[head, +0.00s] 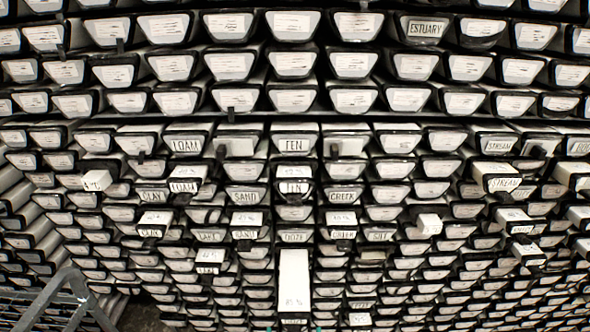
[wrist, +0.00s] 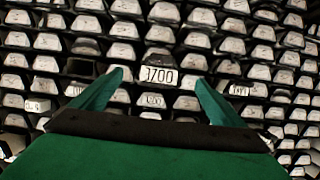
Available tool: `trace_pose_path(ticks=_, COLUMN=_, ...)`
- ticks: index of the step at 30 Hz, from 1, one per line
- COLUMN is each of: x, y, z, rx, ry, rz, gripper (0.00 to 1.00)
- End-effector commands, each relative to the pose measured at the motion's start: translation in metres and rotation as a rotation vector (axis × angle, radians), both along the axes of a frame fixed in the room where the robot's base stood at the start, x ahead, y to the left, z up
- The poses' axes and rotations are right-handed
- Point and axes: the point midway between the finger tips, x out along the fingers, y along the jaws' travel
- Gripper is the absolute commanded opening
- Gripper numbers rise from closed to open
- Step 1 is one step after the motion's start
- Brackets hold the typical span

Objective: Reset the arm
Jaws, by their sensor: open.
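My gripper (wrist: 158,82) shows in the wrist view as two green fingers spread wide on a dark and green body. It is open, with nothing between the fingers. Beyond the fingertips is the rack of core liners (wrist: 158,75), and one liner end there carries a large label that seems to read "3700". In the head view only tiny green tips of it show at the bottom edge, below a long white liner (head: 294,280) that sticks out. The rest of my arm is not seen there.
Rows of labelled liner ends fill the head view. Several stick out, such as the one marked STREAM (head: 503,178) at right and a white one (head: 429,223). A grey metal frame (head: 65,290) stands at the lower left, beside a bit of dark floor (head: 140,316).

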Motion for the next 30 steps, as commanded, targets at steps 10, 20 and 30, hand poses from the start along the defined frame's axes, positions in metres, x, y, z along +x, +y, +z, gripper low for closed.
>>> trace_pose_path(ticks=10, x=-0.108, y=-0.003, z=-0.028, rx=0.0, ry=-0.032, rz=-0.007, gripper=0.94)
trace_pose_path(ticks=20, x=-0.206, y=-0.003, z=-0.02, rx=-0.002, ry=-0.069, rz=-0.007, gripper=0.94)
trace_pose_path(ticks=30, x=-0.283, y=-0.003, z=0.012, rx=-0.005, ry=-0.107, rz=-0.005, gripper=0.94)
